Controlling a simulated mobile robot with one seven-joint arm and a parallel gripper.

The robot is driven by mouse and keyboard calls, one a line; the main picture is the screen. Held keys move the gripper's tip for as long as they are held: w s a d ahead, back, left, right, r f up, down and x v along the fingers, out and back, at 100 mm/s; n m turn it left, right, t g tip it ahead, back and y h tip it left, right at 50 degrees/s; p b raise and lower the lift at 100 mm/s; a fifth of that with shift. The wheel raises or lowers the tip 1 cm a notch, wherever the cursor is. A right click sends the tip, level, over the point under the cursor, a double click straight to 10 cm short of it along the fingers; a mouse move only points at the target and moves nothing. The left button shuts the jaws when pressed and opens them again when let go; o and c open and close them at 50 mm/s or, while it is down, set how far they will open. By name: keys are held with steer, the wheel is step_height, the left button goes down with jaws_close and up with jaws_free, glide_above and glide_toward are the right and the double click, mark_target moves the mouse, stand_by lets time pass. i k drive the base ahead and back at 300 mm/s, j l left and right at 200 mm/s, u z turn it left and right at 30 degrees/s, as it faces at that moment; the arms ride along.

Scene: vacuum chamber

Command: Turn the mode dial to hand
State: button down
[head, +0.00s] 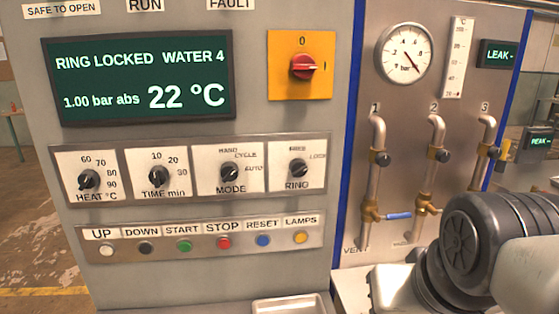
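The mode dial (230,174) is a small black knob on a pale plate marked MODE, third from the left in the row of dials. HAND is printed at its upper left, CYCLE above it and AUTO to its right. The knob seems to point toward the upper right, but it is too small to tell its exact setting. Nothing touches the dial. My gripper is not in view; only part of my dark and pale arm shows at the lower right, well apart from the dial.
Heat (88,180), time (157,176) and ring (298,169) dials flank it. Push buttons (184,246) run below; a display (140,77) reads RING LOCKED, WATER 4, 1.00 bar abs, 22 °C. A red switch (303,67) is above. Pipes with valves (377,160) stand right.

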mark_target(229, 171)
steer(key=u, duration=1.25)
